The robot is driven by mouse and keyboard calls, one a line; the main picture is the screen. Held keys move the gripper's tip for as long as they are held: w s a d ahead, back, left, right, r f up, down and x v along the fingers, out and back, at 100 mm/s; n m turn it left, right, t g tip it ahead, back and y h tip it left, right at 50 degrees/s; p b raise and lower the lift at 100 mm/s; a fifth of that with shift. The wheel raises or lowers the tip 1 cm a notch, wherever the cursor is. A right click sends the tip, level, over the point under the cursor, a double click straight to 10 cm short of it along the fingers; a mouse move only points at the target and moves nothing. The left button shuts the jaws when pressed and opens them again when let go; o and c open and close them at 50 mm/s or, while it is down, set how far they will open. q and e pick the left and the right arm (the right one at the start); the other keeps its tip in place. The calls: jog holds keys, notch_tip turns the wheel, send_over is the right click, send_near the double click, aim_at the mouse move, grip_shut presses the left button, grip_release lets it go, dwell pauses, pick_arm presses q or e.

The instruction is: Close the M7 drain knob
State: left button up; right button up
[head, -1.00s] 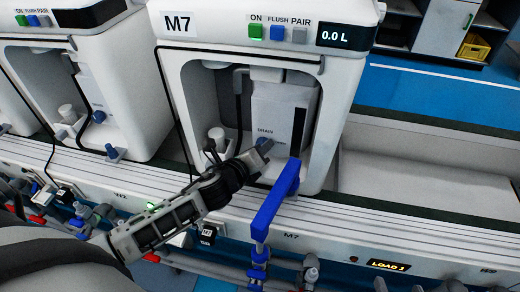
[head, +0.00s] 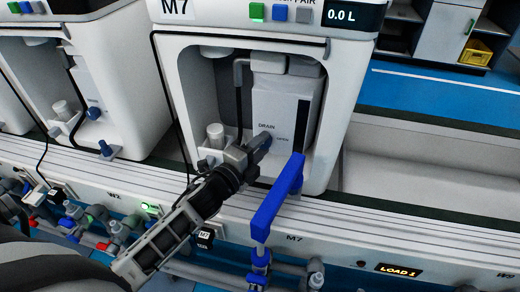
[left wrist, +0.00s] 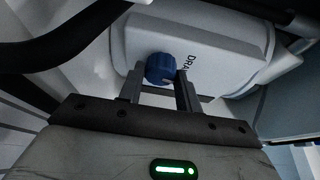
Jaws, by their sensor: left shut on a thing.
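The M7 unit (head: 171,60) is a white open-fronted housing with a white box marked DRAIN (head: 287,105) inside. The drain knob is a small blue knob (head: 265,138) on the front of that box. It also shows in the left wrist view (left wrist: 160,67), between the fingertips. My left gripper (head: 258,148) reaches into the housing and is shut on the knob; its fingers show in the left wrist view (left wrist: 158,84). The gripper partly hides the knob in the head view. My right gripper is not in view.
A blue L-shaped pipe handle (head: 275,202) stands just right of my left gripper, in front of the housing. A white fitting (head: 215,135) is left of it inside. A similar unit (head: 85,70) stands to the left. The bench right of M7 is clear.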

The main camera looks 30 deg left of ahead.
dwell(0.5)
pick_arm(q)
jog(key=o, duration=1)
jog(key=s+a, duration=0.2)
jog(key=s, duration=1.4)
jog(key=shift+a+f+p, duration=0.15)
jog(key=shift+p, duration=0.3)
jog(key=shift+w+n, duration=0.1)
jog(key=shift+n, duration=0.2)
